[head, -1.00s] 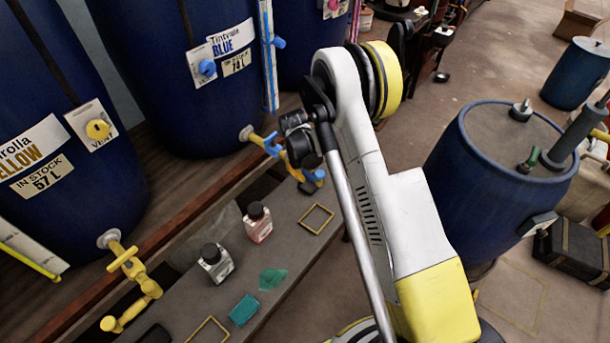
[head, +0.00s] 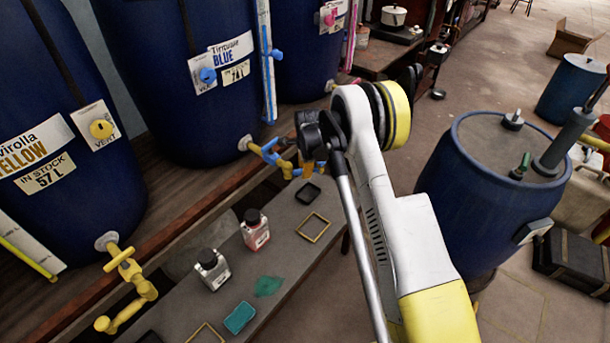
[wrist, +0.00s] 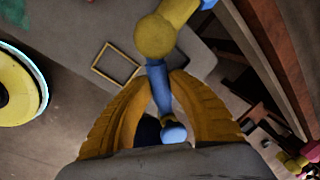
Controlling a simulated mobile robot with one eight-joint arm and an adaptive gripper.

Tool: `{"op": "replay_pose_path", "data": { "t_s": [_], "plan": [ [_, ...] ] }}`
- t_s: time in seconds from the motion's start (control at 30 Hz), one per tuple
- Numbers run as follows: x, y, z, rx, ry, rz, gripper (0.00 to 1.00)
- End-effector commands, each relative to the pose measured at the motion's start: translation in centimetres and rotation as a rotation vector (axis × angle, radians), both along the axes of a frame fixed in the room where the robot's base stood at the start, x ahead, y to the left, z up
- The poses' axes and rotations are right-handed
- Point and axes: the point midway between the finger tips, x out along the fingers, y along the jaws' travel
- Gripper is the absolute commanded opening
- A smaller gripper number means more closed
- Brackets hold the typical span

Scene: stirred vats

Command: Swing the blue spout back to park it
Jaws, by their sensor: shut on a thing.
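The blue vat (head: 180,60) stands on the wooden shelf, with a yellow and blue tap (head: 264,147) low on its front. The tap's blue spout (wrist: 160,92) runs down from a yellow knob (wrist: 154,36) in the wrist view. My gripper (wrist: 163,82) has its ribbed orange fingers closed around this spout, one on each side. A rounded blue end shows between the fingers nearer the palm. In the head view my gripper (head: 307,166) is beside the tap, mostly hidden by my wrist.
A grey bench below bears a dark square pad (head: 307,193), a yellow square frame (head: 314,226), two small bottles (head: 255,230) and a teal block (head: 239,318). The yellow vat's tap (head: 128,272) juts out at left. A blue drum (head: 490,200) stands at right.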

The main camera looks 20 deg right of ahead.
Motion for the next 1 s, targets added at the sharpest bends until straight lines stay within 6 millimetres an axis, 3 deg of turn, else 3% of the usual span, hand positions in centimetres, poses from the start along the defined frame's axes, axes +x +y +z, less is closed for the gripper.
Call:
{"op": "replay_pose_path", "data": {
  "t_s": [0.6, 1.0],
  "plan": [
    [3.1, 0.7, -0.1, 0.000, 0.000, 0.527, 0.00],
    [3.9, 1.2, -0.1, 0.000, 0.001, 0.680, 0.00]
  ]
}}
